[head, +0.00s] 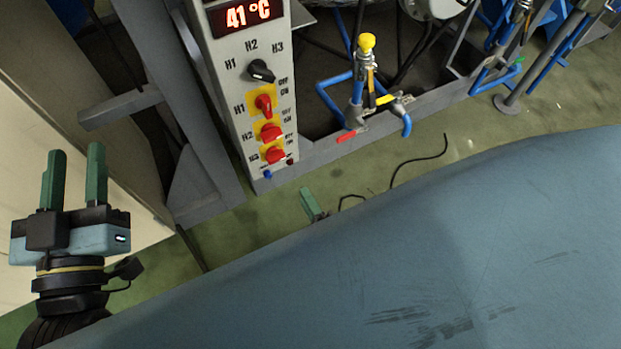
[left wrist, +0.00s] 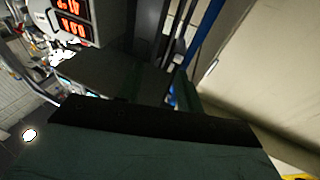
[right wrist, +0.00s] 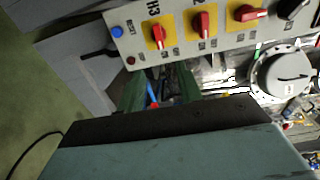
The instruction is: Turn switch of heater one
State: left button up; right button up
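The heater one switch, marked H1, is a red knob on a yellow plate (head: 264,105) on the grey control panel (head: 225,75). It also shows at the top of the right wrist view (right wrist: 250,13). Its handle lies at a different angle from the H2 knob (head: 271,132) and H3 knob (head: 275,155) below it. My left gripper (head: 74,175) is open and empty, left of and apart from the panel. My right gripper (right wrist: 160,78) is open with nothing seen between its fingers, near the panel's lower end.
The panel also carries a black selector knob (head: 261,71) and a red display (head: 247,14) reading 41 °C. Right of it stand blue pipes and a yellow-topped valve (head: 366,42). A grey metal frame (head: 205,165) stands left of the panel. A large blue surface (head: 430,240) fills the lower right.

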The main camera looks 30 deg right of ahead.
aim_at(263, 102)
jog(key=u, duration=0.05)
jog(key=k, duration=1)
jog(key=z, duration=0.05)
